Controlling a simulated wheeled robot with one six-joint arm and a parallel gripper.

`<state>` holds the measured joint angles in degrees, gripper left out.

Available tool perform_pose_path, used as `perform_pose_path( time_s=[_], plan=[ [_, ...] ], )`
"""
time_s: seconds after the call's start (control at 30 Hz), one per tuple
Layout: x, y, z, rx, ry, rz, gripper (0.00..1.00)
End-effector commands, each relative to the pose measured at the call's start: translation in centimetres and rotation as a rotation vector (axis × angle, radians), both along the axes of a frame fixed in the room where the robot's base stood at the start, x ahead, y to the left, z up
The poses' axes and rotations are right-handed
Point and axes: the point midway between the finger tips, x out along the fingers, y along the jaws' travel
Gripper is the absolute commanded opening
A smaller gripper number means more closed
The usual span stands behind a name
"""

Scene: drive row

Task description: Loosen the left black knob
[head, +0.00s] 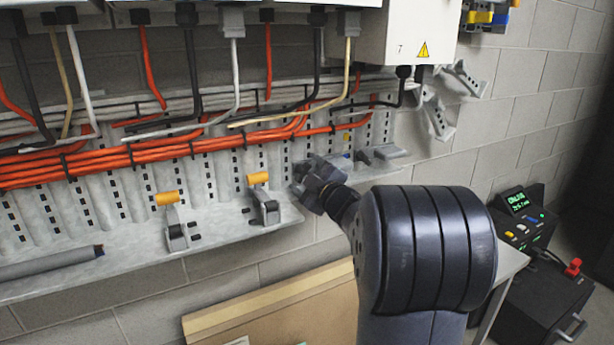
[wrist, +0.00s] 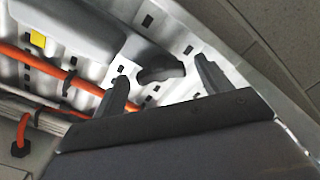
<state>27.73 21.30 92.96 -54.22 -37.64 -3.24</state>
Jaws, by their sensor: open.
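A dark, wing-shaped black knob (wrist: 160,68) sits on the pale perforated metal panel in the wrist view. My gripper (wrist: 161,76) is open, with one finger to either side of the knob in that picture. I see no clear contact, and I cannot tell how deep the fingers reach. Only one black knob is plain in the wrist view.
Orange cables (head: 150,150) run along the panel above the levers (head: 258,180) and (head: 168,205). A grey housing (wrist: 75,25) lies beside the knob. A control box (head: 525,220) stands at the right.

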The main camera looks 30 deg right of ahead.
Motion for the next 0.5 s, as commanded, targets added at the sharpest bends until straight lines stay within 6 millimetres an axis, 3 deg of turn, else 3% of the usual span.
perform_pose_path(
  time_s=[0.27,0.5],
  plan=[
    [-0.5,0.0,0.1,0.001,-0.001,-0.001,0.73],
    [-4.3,-0.3,0.3,0.000,0.000,-0.004,0.73]
  ],
)
